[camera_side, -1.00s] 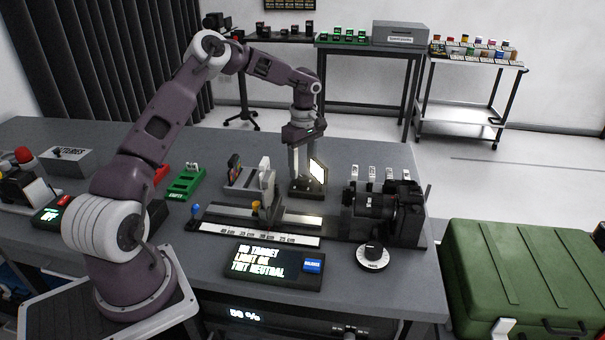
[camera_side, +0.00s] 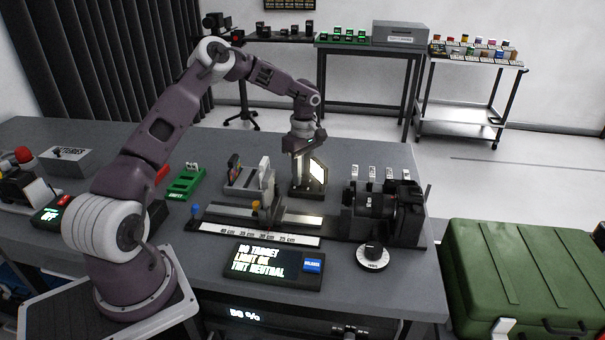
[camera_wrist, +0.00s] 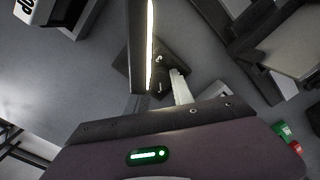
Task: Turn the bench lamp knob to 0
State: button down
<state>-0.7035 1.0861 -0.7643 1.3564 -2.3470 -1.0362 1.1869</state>
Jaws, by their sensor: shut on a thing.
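The bench lamp stands near the back edge of the table, with a lit upright panel (camera_side: 318,171) on a dark base (camera_side: 307,194). My gripper (camera_side: 300,181) points down just left of the panel, with its fingers low over the base. In the wrist view the panel shows as a thin bright edge (camera_wrist: 150,45), and one pale finger (camera_wrist: 181,88) reaches to the dark base beside it. My gripper is shut on the lamp knob, which the fingers and panel mostly hide.
A grey slotted holder (camera_side: 240,181) stands close left of my gripper. A dial (camera_side: 372,257) and a message screen (camera_side: 272,265) sit near the front edge.

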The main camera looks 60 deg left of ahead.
jog(key=n, duration=0.5)
jog(key=shift+n, duration=0.4)
jog(key=n, duration=0.5)
jog(key=shift+n, duration=0.6)
jog(key=c, duration=1.1)
grip_release()
notch_tip(320, 180, up, 7)
jog(key=shift+r, duration=0.1)
